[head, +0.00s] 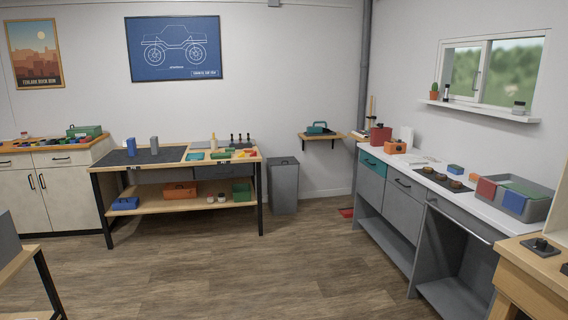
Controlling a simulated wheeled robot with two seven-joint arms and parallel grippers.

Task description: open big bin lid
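The big bin (284,190) is a tall dark grey box standing on the floor by the back wall. It stands between the right end of the workbench and the small wall shelf. Its lid (283,161) looks closed, lying flat on top. Neither of my grippers shows in the head view, and the bin is across the room from me.
A workbench (170,206) with a lower shelf stands left of the bin. A grey counter (400,187) runs along the right wall, and a wooden table (535,280) is near at right. The wooden floor (270,265) in the middle is clear.

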